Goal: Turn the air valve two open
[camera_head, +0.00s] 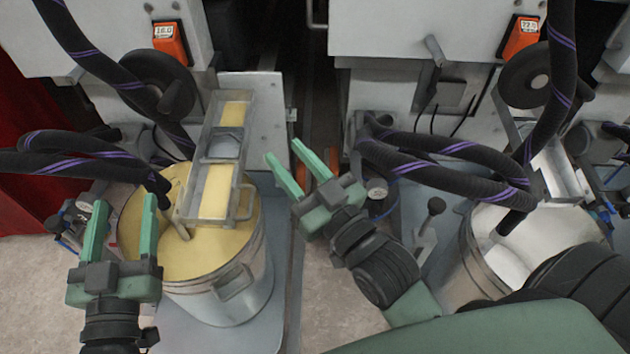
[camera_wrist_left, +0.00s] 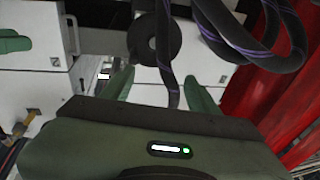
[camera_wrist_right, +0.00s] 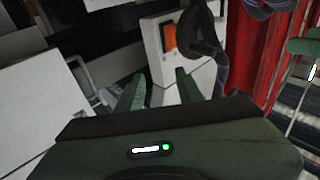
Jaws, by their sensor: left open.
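Two small gauge-and-valve fittings show in the head view. One fitting (camera_head: 85,203) with a gauge and blue tube is at the far left, beside the yellow bucket. The other fitting (camera_head: 377,189), with a round gauge and blue tube, is in the middle, partly hidden by my right gripper and arm. I cannot tell which is air valve two, nor its handle position. My left gripper (camera_head: 124,203) is open and empty, in front of the yellow bucket and just right of the left fitting. My right gripper (camera_head: 285,153) is open and empty, up and left of the middle fitting.
A metal bucket of yellow liquid (camera_head: 232,290) stands at left under a metal trough (camera_head: 190,205). A bucket of white liquid (camera_head: 480,235) stands at right. Black hoses (camera_head: 80,165) with purple stripes hang across both.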

